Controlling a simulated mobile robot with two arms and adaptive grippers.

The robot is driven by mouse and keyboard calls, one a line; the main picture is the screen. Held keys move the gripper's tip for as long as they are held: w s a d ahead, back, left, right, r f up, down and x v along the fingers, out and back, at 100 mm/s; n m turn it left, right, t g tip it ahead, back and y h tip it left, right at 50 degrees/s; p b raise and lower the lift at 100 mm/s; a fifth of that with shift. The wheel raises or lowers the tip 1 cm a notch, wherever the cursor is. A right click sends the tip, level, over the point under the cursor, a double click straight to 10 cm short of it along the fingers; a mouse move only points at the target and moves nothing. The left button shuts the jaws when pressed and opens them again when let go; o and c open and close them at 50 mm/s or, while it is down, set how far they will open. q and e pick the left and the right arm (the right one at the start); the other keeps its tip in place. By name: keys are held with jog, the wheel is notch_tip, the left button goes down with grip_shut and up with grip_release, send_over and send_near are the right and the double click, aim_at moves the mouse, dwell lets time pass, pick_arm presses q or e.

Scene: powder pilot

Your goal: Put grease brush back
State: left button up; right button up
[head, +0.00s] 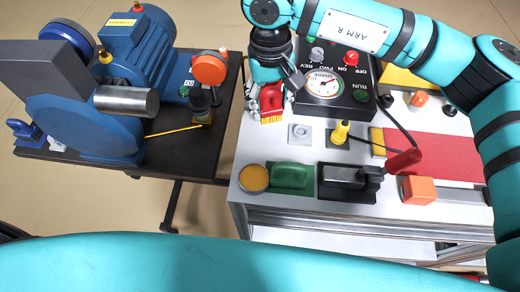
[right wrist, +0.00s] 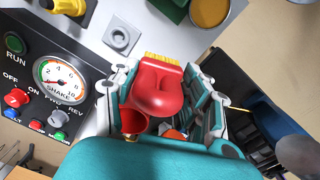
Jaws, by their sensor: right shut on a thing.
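The red brush (right wrist: 158,88) with yellow bristles is held between the fingers of my right gripper (right wrist: 165,98) in the right wrist view. In the head view the brush (head: 271,104) hangs bristles down under my right gripper (head: 271,96), near the bench's left edge. The gripper is shut on it and hides part of its body. A small grey square block with a round recess (head: 300,132) stands empty to the right of the brush; it also shows in the right wrist view (right wrist: 120,37). My left gripper is not in view.
A control box with a gauge (head: 324,85) stands behind. A yellow-topped item (head: 340,130), a round yellow tin (head: 254,178), a green block (head: 291,178) and a dark red-handled clamp (head: 352,182) crowd the bench. A blue motor machine (head: 135,50) is on the left table, across a gap.

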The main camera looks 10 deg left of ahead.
jog(key=shift+s+a, duration=0.45)
jog(key=shift+a, duration=0.2)
jog(key=shift+s+a+f+n, duration=0.2)
jog(key=shift+a+f+n, duration=0.05)
jog(key=shift+f+n, duration=0.05)
notch_tip(320, 180, down, 9)
jog(key=p, duration=0.2)
jog(key=shift+p, duration=0.35)
jog(key=shift+f, duration=0.15)
jog(key=shift+f+b, duration=0.2)
jog(key=shift+b, duration=0.15)
jog(key=o, duration=1.1)
jog(key=shift+o, duration=0.2)
jog(key=shift+r, duration=0.1)
